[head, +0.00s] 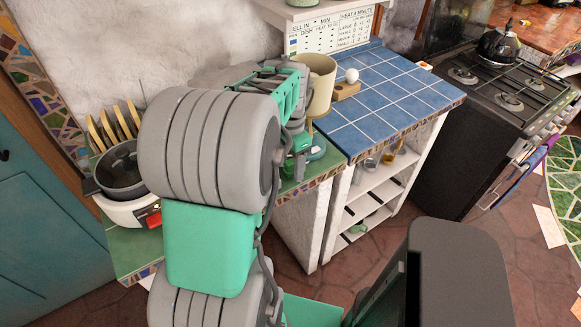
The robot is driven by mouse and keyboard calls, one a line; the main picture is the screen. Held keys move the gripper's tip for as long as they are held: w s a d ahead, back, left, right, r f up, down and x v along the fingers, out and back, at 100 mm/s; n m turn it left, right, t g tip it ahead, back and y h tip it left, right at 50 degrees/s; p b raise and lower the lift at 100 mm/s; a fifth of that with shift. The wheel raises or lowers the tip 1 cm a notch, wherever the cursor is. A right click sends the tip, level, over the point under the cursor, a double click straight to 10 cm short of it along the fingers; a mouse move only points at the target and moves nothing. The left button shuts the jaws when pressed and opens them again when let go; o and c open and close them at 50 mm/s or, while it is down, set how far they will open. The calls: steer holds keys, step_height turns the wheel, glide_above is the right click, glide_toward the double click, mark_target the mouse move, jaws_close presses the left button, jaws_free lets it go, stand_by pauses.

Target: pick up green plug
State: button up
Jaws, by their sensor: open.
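My gripper (299,165) points down over the front of the green counter (290,187), close beside this piece. It is open. My own arm covers much of the gripper and the counter behind it, and the fingertips are hard to make out. I see nothing clearly held.
A beige cup-like vessel (319,84) stands close behind my gripper. A white ball on a wooden block (346,90) sits on the blue tiled counter (400,95), which is mostly clear. A pot (120,172) stands at left, a stove (500,85) at right.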

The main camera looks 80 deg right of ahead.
steer(key=shift+c, duration=0.5)
jaws_close()
